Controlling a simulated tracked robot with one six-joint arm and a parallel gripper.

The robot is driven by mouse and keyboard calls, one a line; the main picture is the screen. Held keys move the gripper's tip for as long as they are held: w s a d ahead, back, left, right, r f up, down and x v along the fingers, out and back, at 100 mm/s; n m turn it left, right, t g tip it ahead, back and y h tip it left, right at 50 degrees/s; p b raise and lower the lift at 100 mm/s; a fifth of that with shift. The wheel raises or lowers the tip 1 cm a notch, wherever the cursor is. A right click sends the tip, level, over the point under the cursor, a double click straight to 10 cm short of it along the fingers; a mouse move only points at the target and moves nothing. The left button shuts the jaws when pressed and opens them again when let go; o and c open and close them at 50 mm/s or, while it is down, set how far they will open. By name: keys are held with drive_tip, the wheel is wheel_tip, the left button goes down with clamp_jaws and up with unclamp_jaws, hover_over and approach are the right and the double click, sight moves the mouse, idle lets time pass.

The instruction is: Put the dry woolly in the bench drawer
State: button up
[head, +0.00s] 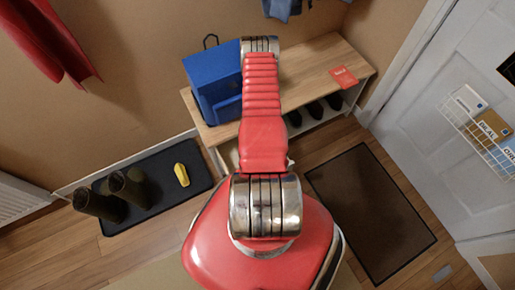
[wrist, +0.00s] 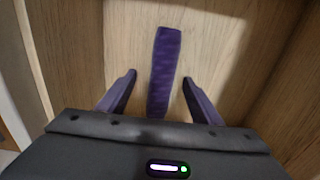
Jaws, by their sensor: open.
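In the wrist view, my gripper (wrist: 159,80) is open, with one dark finger on each side of a long, narrow purple knitted-looking piece (wrist: 167,60). The fingers stand apart from it. The purple piece lies on a pale wooden surface; I cannot tell if it is the dry woolly, or whether this surface is inside a drawer. In the head view, the wooden bench (head: 325,62) stands against the wall, with my arm across its middle.
Dark shoes (head: 314,110) sit below. Boots (head: 98,202) and a yellow object (head: 182,175) are on a black tray (head: 150,200). A brown mat (head: 370,210) lies before the door (head: 440,125).

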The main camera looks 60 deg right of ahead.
wheel_tip(320, 180, up, 12)
drive_tip(key=shift+r, duration=0.15)
idle(0.8)
idle(0.8)
drive_tip(key=shift+r, duration=0.1)
